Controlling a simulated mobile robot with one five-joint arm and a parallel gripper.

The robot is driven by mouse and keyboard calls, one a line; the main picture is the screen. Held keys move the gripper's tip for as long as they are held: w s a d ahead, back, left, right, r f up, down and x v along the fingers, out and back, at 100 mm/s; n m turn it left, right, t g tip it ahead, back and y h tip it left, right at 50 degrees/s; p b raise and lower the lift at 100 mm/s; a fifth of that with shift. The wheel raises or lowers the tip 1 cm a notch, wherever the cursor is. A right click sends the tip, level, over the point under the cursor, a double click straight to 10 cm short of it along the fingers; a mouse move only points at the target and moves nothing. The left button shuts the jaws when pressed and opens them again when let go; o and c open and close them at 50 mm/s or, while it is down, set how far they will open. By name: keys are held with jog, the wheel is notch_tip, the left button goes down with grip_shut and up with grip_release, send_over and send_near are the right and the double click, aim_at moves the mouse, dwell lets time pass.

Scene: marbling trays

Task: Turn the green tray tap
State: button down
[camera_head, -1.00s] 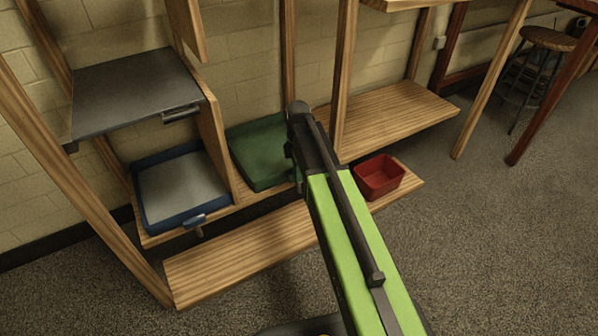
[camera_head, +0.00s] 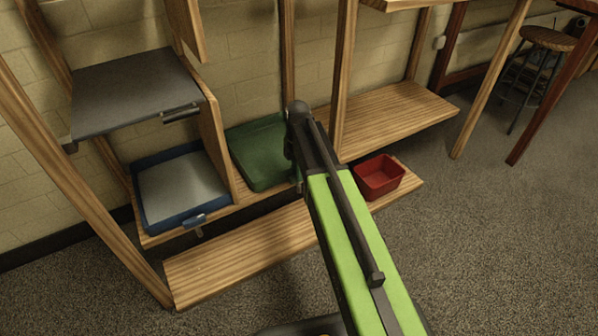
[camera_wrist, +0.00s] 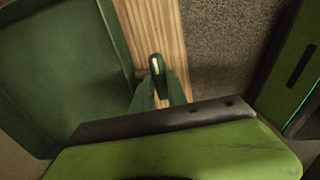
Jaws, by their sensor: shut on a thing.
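The green tray (camera_head: 258,152) sits on the low wooden shelf in the head view, partly hidden by my arm. It also fills the left of the wrist view (camera_wrist: 62,75). The green tray tap (camera_wrist: 156,64) stands just off the tray's right side in the wrist view, over the wooden shelf. My gripper (camera_wrist: 159,82) is shut on the tap, with a finger on either side of it. The tap's lower part is hidden between the fingers. In the head view the tap and fingertips are hidden behind my arm.
A blue tray (camera_head: 142,196) with its own blue tap (camera_head: 194,220) sits left of the green tray, past a wooden divider. A dark grey slab (camera_head: 135,92) is above it. A red bin (camera_head: 379,176) stands to the right. A lower wooden board (camera_head: 235,255) runs in front.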

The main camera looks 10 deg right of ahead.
jog(key=c, duration=1.3)
grip_release()
jog(key=shift+w, duration=0.1)
jog(key=shift+r, duration=0.15)
notch_tip(320, 180, up, 17)
jog(key=p, duration=1.7)
